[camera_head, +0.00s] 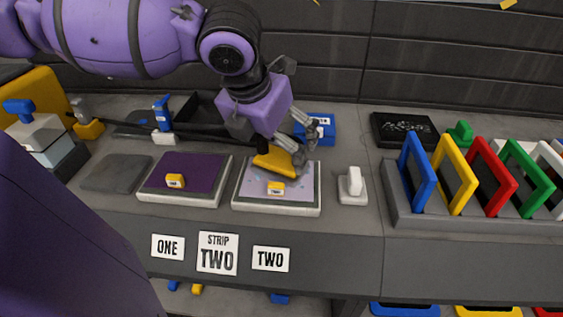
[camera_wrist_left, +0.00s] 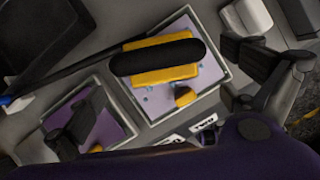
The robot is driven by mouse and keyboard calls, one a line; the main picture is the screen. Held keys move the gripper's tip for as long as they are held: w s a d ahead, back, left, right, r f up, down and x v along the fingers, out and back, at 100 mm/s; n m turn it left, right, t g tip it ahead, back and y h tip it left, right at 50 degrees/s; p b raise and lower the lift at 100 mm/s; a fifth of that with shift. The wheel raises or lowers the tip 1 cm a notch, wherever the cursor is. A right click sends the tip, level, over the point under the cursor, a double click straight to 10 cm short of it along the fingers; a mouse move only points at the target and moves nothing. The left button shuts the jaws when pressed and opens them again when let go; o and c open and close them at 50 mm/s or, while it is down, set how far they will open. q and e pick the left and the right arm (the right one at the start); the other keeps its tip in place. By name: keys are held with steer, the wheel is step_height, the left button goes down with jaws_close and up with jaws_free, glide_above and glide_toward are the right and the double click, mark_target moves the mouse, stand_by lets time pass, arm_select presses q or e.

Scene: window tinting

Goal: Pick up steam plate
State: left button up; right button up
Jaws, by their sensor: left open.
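A yellow block with a thick black handle, which looks like the steam plate, sits over the right-hand framed panel (camera_head: 239,200). The yellow body (camera_head: 274,161) shows beneath my left gripper (camera_head: 300,140). In the left wrist view the black handle (camera_wrist_left: 158,57) lies across the yellow block (camera_wrist_left: 165,76), between my open, spread fingers. My left gripper (camera_wrist_left: 165,95) holds nothing. In the head view the gripper hides most of the handle. I cannot tell whether the fingers touch it. My right gripper is not in view.
A purple framed panel (camera_head: 205,170) lies left, each panel with a small yellow tag. A white block (camera_head: 353,186) stands to the right, then a rack (camera_head: 405,218) of coloured frames. A blue box (camera_head: 321,133) is behind the gripper. A thin black rod or cord runs left.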

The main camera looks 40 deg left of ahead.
mark_target(279, 158)
arm_select(q)
steer(key=b+x, duration=0.2)
steer(key=x, duration=0.2)
steer(key=shift+d+f, duration=0.1)
steer(key=shift+d, duration=0.05)
steer(key=shift+w+f, duration=0.2)
steer(key=shift+f, duration=0.15)
steer(key=shift+w+f, duration=0.1)
steer(key=shift+f, duration=0.05)
steer(key=c, duration=1.5)
